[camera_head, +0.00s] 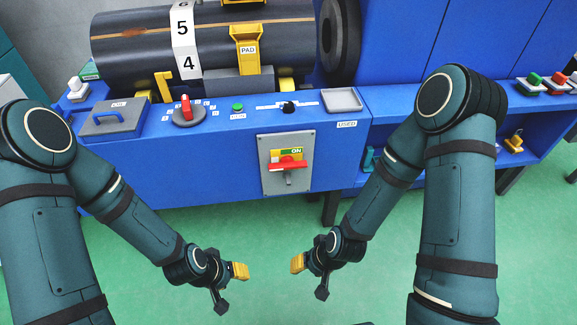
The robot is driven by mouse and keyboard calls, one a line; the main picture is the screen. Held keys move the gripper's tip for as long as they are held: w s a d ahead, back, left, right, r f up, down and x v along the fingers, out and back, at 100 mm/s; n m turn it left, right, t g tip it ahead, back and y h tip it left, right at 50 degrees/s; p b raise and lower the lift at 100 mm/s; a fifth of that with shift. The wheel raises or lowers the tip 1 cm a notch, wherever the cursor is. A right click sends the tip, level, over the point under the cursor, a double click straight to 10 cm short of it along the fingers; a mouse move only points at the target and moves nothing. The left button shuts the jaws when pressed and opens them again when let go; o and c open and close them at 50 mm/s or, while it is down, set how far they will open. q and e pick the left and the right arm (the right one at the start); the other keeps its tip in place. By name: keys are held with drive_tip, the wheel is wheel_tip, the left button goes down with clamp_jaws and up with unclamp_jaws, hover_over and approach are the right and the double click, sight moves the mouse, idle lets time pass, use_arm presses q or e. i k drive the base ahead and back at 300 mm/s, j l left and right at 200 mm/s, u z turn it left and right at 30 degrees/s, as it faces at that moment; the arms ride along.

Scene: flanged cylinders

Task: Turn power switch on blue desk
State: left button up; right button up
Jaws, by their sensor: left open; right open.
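The blue desk (215,155) stands ahead of me. On its front face is a grey switch plate (303,174). The power switch (288,164) on it has a red handle lying roughly level, with a green and yellow "ON" label just above it. My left gripper (232,287) is open and empty, over the green floor, below and left of the plate. My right gripper (308,280) is open and empty, below the plate and slightly to its right. Neither gripper touches the desk or the switch.
The desk top holds a red-handled rotary knob (187,113), a green button (238,107), a black knob (288,107) and a grey tray (342,99). A large dark cylinder (260,40) lies behind. The green floor (265,230) before the switch is clear.

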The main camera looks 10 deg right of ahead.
sight(287, 162)
drive_tip(key=i+j+z, duration=0.1)
drive_tip(key=j+z, duration=0.15)
drive_tip(key=j, duration=0.4)
drive_tip(key=z, duration=1.4)
